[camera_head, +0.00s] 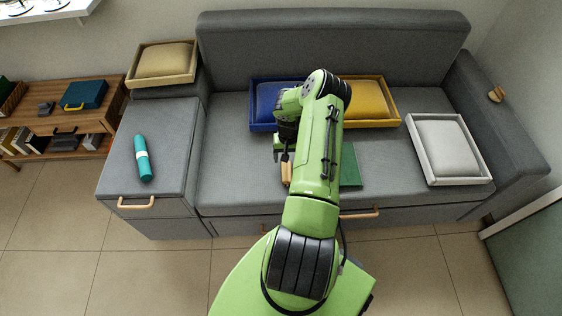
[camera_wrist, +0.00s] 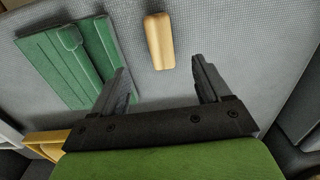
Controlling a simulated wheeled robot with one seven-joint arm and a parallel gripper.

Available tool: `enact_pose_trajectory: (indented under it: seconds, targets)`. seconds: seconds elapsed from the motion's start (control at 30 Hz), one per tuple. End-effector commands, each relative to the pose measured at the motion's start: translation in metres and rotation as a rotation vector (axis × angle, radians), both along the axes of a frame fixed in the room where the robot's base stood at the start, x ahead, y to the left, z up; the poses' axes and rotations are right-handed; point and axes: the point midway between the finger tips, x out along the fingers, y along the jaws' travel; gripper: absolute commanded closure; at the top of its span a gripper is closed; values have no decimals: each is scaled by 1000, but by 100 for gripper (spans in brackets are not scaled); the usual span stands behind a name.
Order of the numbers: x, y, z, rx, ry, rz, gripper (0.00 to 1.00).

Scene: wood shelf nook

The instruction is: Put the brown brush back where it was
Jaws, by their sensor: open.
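A tan, rounded oblong piece (camera_wrist: 159,40), which may be the brown brush, lies on the grey sofa seat in the wrist view. Its near end shows between my gripper's fingertips (camera_wrist: 160,68), with space on both sides. My gripper is open and holds nothing. In the head view my gripper (camera_head: 285,152) points down over the seat, and the tan piece (camera_head: 286,174) shows just below it, partly hidden by my arm. No bristles can be made out.
A green flat case (camera_head: 350,165) lies beside the tan piece. Blue (camera_head: 263,122), yellow (camera_head: 384,103) and white (camera_head: 419,150) framed cushions stand on the seat. A teal cylinder (camera_head: 142,158) lies on the left section. A small wooden object (camera_head: 497,93) is on the right armrest.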

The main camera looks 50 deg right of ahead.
Motion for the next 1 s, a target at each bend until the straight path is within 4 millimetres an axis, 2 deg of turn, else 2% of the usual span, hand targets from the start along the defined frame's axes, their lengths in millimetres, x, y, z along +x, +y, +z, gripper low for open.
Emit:
enact_pose_trajectory:
  seconds: [0.13,0.17,0.23,0.27,0.37,0.4,0.47,0.5,0.57,0.6,0.67,0.7,0.8,0.9,1.0]
  targets:
    - [3,0,5,-4,-1,9,23]
    - [7,1,11,-11,-4,21,23]
    - [21,5,38,-38,-11,72,23]
    - [30,9,55,-54,-16,103,23]
    - [58,33,124,-115,-29,220,23]
    - [67,47,152,-139,-37,267,23]
    - [75,70,194,-175,-48,331,23]
    - [79,89,222,-197,-60,374,23]
    - [78,118,262,-230,-78,430,23]
    - [75,138,287,-248,-93,467,23]
    - [65,169,321,-274,-120,514,23]
    - [55,190,341,-286,-142,545,23]
    - [22,239,382,-305,-206,615,23]
    - [-22,282,409,-299,-284,682,23]
    - [-67,314,420,-271,-366,748,23]
